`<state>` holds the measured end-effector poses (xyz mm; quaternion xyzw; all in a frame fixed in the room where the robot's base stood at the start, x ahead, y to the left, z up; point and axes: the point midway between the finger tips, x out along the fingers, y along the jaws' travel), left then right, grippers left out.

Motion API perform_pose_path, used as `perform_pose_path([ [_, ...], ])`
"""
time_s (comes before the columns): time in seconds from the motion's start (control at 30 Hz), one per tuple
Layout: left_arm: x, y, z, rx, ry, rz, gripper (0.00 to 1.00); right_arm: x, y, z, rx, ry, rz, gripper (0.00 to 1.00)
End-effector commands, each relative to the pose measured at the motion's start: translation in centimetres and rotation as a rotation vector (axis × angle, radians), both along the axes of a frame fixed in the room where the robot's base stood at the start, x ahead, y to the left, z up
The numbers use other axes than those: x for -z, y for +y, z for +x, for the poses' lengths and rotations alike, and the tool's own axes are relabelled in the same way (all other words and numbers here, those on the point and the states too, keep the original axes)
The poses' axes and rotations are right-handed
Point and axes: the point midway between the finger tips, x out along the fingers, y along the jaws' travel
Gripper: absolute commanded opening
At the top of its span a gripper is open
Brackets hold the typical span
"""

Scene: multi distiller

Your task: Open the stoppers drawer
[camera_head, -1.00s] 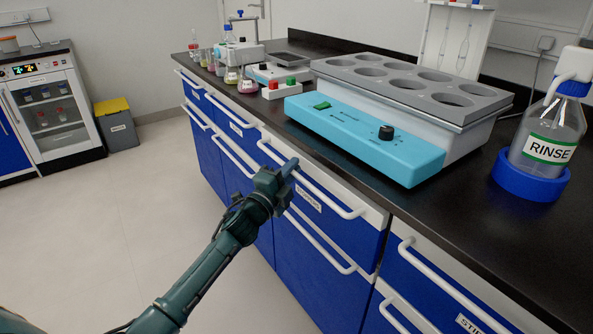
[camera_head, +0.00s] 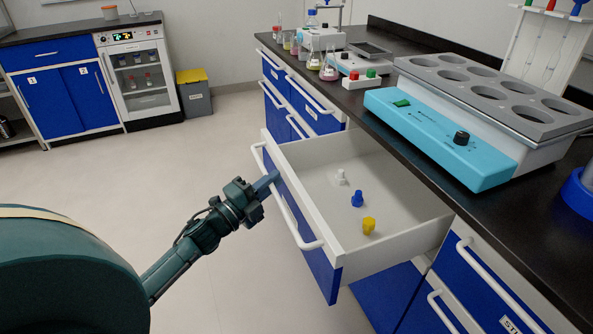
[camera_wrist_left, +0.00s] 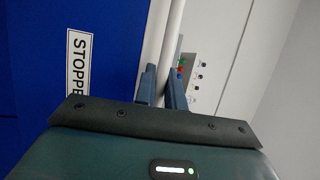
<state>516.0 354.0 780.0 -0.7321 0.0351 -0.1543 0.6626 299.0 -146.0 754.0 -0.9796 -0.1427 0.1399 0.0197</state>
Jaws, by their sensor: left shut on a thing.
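The stoppers drawer (camera_head: 385,252) is pulled well out from the bench, with a blue front and a white bar handle (camera_head: 300,238). Inside lie a white stopper (camera_head: 341,178), a blue stopper (camera_head: 357,199) and a yellow stopper (camera_head: 369,226). My left gripper (camera_head: 268,184) is shut on the drawer handle near its far end. In the left wrist view the fingers (camera_wrist_left: 163,88) close around the white bar (camera_wrist_left: 165,45), beside the label reading "STOPPE" (camera_wrist_left: 78,62). My right gripper is in neither view.
The black bench top (camera_head: 400,140) carries a turquoise-fronted bath (camera_head: 440,140) with round wells, several flasks and a rack. Other shut drawers lie either side. Open floor (camera_head: 210,290) lies in front. A grey bin (camera_head: 195,98) stands farther back.

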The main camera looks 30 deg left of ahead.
Motion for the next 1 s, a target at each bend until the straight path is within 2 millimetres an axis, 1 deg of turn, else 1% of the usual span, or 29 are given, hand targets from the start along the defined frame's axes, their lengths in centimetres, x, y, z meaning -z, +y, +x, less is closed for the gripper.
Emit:
perform_pose_path([
  [0.03, -0.1, 0.5, -0.7, 0.001, 0.002, 0.001, 0.00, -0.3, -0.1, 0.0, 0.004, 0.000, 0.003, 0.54],
  [0.1, -0.1, 1.1, -1.5, 0.001, 0.001, -0.001, 0.00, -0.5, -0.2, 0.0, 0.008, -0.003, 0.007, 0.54],
  [0.3, 0.0, 2.1, -2.8, 0.002, 0.000, 0.000, 0.00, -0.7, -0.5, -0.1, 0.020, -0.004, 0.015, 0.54],
  [0.47, 0.0, 2.4, -3.1, 0.002, -0.002, 0.000, 0.00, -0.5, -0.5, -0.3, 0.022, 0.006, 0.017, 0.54],
  [0.77, 0.0, 2.4, -3.1, 0.001, -0.001, 0.000, 0.00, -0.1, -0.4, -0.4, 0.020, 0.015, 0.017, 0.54],
  [0.8, 0.0, 2.4, -3.1, 0.001, -0.001, 0.000, 0.13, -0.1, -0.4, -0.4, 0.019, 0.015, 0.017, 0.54],
  [1.0, 0.0, 2.4, -3.1, 0.000, -0.001, 0.000, 0.29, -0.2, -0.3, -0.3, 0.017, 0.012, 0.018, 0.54],
])
